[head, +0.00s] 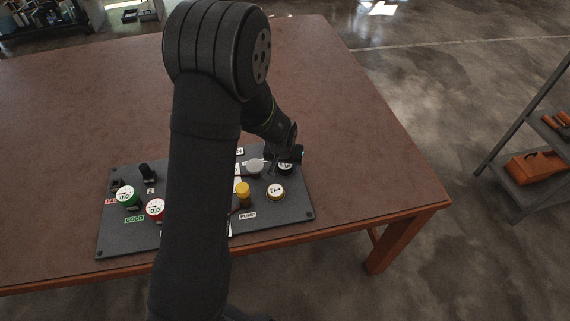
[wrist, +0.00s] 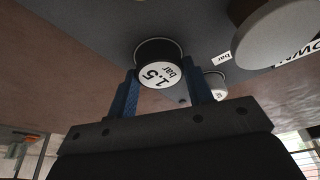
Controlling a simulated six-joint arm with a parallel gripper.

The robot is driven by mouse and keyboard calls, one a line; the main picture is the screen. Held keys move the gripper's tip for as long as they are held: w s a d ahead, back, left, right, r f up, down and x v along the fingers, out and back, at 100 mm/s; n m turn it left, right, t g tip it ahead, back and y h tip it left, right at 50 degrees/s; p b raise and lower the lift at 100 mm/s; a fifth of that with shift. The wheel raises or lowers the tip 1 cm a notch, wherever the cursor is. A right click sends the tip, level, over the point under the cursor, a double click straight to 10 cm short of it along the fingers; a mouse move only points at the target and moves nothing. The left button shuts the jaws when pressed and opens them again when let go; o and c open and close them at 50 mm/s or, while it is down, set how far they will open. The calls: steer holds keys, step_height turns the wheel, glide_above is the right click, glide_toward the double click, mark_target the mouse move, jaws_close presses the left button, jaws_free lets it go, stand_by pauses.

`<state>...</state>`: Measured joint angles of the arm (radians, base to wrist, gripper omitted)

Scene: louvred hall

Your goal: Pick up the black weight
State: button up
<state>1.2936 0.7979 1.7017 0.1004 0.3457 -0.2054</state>
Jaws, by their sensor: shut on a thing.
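The black weight (wrist: 158,64) is a short black cylinder with a white face marked "1.5 bar". In the wrist view it sits between the two fingertips of my gripper (wrist: 163,88), which is shut on it. In the head view my gripper (head: 287,157) is at the right back of the dark panel, and the weight (head: 285,169) shows just below it, partly hidden. Whether the weight touches the panel is not clear.
The dark panel (head: 120,235) lies on a brown table (head: 350,120). A grey disc (head: 254,167), yellow knob (head: 243,194) and white-faced round piece (head: 276,191) stand close by. The table right of the panel is clear.

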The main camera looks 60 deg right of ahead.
steer(key=shift+r, duration=0.65)
step_height(320, 180, up, 3)
steer(key=shift+d+f, duration=0.1)
steer(key=shift+f, duration=0.1)
steer(key=s+a+r, duration=0.3)
steer(key=s+r, duration=0.4)
steer(key=s, duration=0.4)
steer(key=w+a+r+n+t, duration=0.1)
steer(key=w+a+r+n, duration=0.35)
steer(key=w, duration=0.25)
glide_toward(254, 163)
steer(key=shift+w+d+f+y, duration=0.15)
steer(key=shift+d+f+y, duration=0.1)
steer(key=shift+d, duration=0.2)
steer(key=shift+w+d+f+y, duration=0.15)
steer(key=shift+d+f, duration=0.05)
steer(key=shift+d, duration=0.25)
steer(key=shift+w+f, duration=0.2)
steer(key=shift+f, duration=1.95)
steer(key=shift+f, duration=0.15)
